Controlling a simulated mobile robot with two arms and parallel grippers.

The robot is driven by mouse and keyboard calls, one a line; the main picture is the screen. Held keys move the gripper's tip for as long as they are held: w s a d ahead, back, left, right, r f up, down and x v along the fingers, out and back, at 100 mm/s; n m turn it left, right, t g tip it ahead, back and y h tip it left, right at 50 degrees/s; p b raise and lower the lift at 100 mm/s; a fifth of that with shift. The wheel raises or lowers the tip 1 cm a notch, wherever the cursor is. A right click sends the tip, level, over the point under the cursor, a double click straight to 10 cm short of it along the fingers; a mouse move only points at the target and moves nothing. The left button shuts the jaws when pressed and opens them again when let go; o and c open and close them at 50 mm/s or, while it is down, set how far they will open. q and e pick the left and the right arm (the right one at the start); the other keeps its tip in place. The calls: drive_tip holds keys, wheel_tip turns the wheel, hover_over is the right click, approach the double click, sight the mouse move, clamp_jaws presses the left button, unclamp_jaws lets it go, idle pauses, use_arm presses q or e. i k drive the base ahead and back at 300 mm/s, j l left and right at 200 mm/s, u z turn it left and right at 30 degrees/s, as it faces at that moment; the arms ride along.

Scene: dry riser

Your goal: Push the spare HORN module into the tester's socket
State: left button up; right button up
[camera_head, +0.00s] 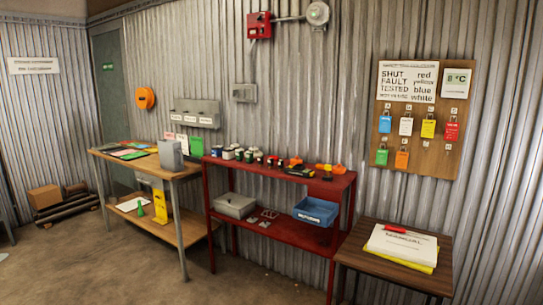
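Neither of my grippers is in view. Several small dark and light modules or jars (239,154) stand in a row on the top of the red shelf (335,182); their labels are too small to read, so I cannot tell whether one is the HORN module. A grey upright box (171,154) stands on the wooden table (143,163) to the left. A wide grey box with labels (195,113) hangs on the wall above. I cannot tell which thing is the tester, and no socket can be made out.
Orange and black tools (297,164) lie on the red shelf. A blue bin (316,211) and a grey box (235,205) sit on its lower level. A small dark table (393,262) holds a manual (402,245). Bare floor (120,265) lies in front.

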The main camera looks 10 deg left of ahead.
sight(300, 171)
drive_tip(key=i+j+z, duration=0.35)
drive_tip(key=i+j, duration=0.25)
drive_tip(key=i, duration=0.2)
drive_tip(key=i+j+z, duration=0.35)
drive_tip(key=i+j, duration=0.35)
drive_tip(key=j, duration=0.15)
